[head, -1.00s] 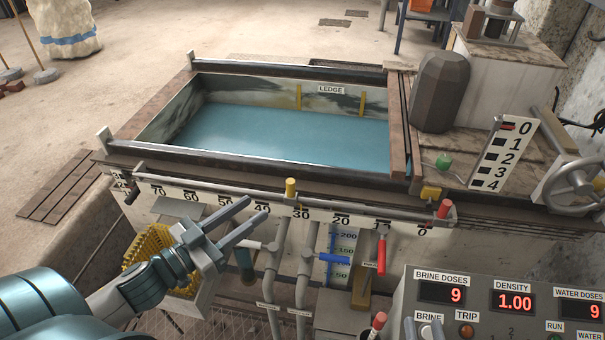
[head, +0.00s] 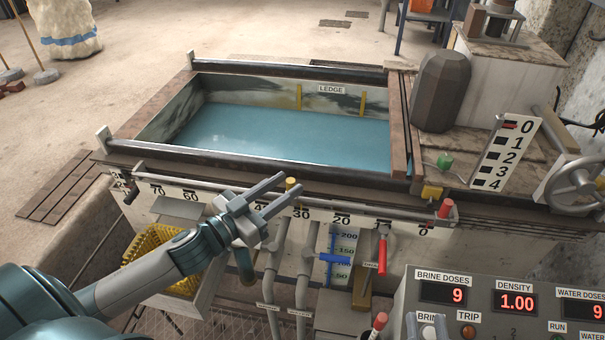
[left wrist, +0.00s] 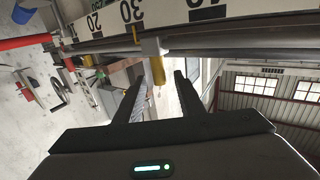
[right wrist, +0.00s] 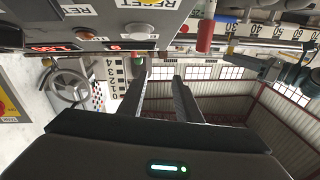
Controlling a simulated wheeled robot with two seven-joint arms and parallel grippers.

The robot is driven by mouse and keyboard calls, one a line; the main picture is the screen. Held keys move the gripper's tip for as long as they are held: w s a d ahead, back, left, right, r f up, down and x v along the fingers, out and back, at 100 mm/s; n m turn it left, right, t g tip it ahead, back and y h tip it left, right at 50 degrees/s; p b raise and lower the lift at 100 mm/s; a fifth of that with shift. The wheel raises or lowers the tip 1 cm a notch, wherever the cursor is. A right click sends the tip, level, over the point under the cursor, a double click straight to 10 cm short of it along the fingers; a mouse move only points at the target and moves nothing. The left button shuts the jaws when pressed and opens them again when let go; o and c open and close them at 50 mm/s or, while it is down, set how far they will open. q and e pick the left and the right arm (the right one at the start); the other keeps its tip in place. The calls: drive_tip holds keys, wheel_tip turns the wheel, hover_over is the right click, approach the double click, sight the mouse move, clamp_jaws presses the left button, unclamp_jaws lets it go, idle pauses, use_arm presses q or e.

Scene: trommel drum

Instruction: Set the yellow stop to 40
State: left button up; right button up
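The yellow stop (head: 291,184) is a small upright knob on the rail along the tank's front, above the scale (head: 343,220) and closer to the 30 mark than to the 40. My left gripper (head: 287,192) is open at the stop, its fingers reaching toward it from the left and partly covering the 40 area. In the left wrist view the yellow stop (left wrist: 157,72) appears between the two open fingertips (left wrist: 160,80); contact cannot be told.
A red stop (head: 445,208) stands on the same rail near 0. A blue handle (head: 334,259) and a red handle (head: 382,254) hang below the scale. The control panel (head: 500,300) is at lower right. The yellow basket (head: 150,243) is at left.

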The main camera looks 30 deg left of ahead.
use_arm(q)
drive_tip(key=x, duration=0.6)
drive_tip(key=shift+w, duration=0.2)
drive_tip(key=shift+d, duration=0.15)
clamp_jaws()
